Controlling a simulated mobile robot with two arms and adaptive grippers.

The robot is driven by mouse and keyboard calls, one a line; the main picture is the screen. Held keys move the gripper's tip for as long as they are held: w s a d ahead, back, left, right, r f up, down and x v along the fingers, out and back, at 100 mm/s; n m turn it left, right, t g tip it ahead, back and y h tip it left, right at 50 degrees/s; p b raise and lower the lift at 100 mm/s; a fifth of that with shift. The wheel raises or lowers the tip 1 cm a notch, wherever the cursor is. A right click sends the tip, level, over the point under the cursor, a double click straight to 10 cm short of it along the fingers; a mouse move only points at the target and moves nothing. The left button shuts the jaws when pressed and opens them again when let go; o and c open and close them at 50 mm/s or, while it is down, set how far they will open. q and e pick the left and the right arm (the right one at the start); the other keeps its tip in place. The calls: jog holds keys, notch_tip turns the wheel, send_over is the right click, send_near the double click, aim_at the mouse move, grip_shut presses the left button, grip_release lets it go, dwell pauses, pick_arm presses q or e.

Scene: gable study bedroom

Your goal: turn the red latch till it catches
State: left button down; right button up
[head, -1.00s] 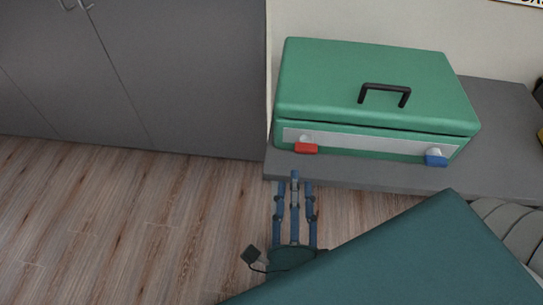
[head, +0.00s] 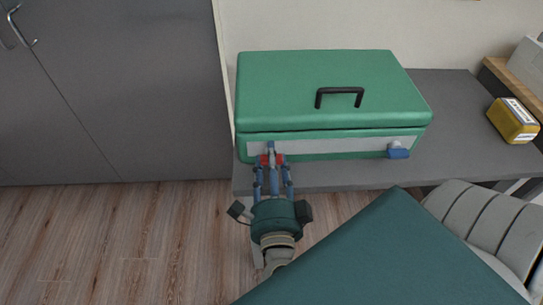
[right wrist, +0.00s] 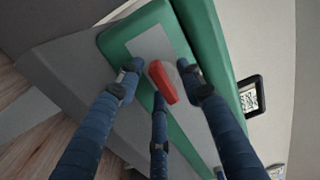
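A green case (head: 325,90) with a black handle on its lid stands on a grey shelf (head: 335,178). The lid is down. The red latch (head: 279,159) is at the left of the pale strip on the case's front; a blue latch (head: 398,153) is at the right. My right gripper (head: 270,156) is at the red latch, its fingers partly covering it. In the right wrist view the red latch (right wrist: 163,82) lies between the spread fingertips of the right gripper (right wrist: 158,80); I cannot tell whether any finger touches it. My left gripper is out of view.
A grey cabinet (head: 125,90) stands to the left of the case. A yellow box (head: 513,120) sits on the shelf at the right. A grey ribbed seat-like thing (head: 490,215) is at the lower right. Wooden floor (head: 120,240) lies clear at the lower left.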

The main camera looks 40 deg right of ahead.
jog(key=shift+f, duration=0.1)
jog(key=c, duration=1)
